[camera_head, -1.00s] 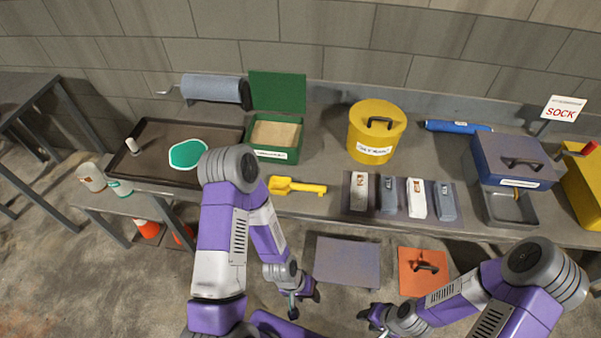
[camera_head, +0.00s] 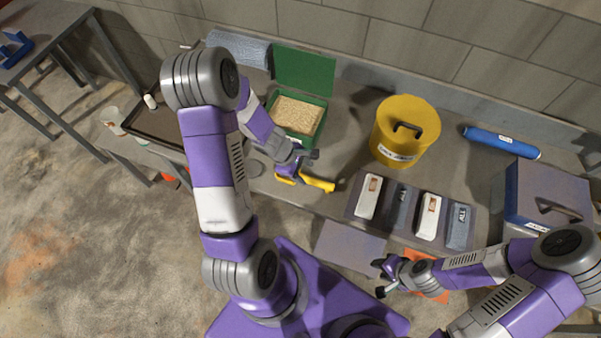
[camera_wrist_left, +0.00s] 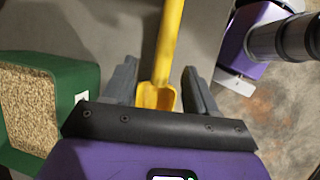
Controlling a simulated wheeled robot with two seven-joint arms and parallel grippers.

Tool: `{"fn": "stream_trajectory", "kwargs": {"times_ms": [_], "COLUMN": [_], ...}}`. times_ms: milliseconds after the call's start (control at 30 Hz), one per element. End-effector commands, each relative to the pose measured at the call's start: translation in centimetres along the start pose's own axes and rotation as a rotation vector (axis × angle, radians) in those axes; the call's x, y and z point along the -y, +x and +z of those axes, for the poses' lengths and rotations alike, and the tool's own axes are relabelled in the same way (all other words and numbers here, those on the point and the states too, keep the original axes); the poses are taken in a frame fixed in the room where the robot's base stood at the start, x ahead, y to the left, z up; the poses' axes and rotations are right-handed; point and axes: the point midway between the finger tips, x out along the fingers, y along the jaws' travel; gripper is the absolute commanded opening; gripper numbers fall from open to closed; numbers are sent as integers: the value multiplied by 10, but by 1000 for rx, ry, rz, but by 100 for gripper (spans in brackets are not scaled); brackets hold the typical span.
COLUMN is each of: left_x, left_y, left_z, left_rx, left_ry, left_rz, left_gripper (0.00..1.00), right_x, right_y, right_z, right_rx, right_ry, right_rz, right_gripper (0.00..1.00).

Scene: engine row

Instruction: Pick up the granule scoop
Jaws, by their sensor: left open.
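The yellow granule scoop (camera_head: 319,184) lies on the bench near its front edge, its handle pointing right. My left gripper (camera_head: 300,166) is over the scoop's bowl end and partly hides it in the head view. In the left wrist view the scoop (camera_wrist_left: 169,42) runs between the two grey fingers of my left gripper (camera_wrist_left: 159,70). They are open, one on each side, with gaps between them and the scoop. The near end of the bowl is hidden by the gripper body. My right gripper (camera_head: 379,279) is open and empty in front of the bench.
The open green box of granules (camera_head: 298,114) stands just behind the scoop and at the left in the left wrist view (camera_wrist_left: 30,110). A yellow lidded bucket (camera_head: 404,133) and a mat with several small packs (camera_head: 430,216) are to the right.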

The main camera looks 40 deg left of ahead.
Motion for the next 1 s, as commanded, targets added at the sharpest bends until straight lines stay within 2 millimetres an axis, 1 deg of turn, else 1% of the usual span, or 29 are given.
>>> {"fn": "stream_trajectory", "kwargs": {"times_ms": [33, 133, 200, 300, 400, 500, 700, 767, 1000], "left_x": [2, 3, 5, 6, 6, 5, 5, 5, 5], "left_y": [9, 21, 32, 46, 55, 58, 57, 56, 56], "left_z": [-2, -3, -3, -4, -3, -3, -2, -2, -2], "left_rx": [0, 0, 0, -1, 0, -2, -2, -2, -2], "left_ry": [-1, -1, 0, 3, 3, 4, 4, 4, 4], "left_rz": [-2, -2, -3, -2, -2, -1, -1, -1, -1], "left_gripper": [57, 57, 57, 57, 57, 57, 57, 49, 12], "right_x": [-2, -5, -8, -11, -12, -13, -12, -12, -12], "right_y": [6, 13, 20, 28, 33, 34, 33, 33, 33], "right_z": [0, 0, 0, -1, -1, -1, -1, -1, -1], "right_rx": [1, 1, 1, 1, 1, 0, 0, 0, 0], "right_ry": [1, 0, 0, 0, 0, 0, 0, 0, 0], "right_rz": [0, 0, 0, 0, 0, 0, 0, 0, 0], "right_gripper": [40, 40, 40, 40, 40, 40, 40, 40, 40]}}
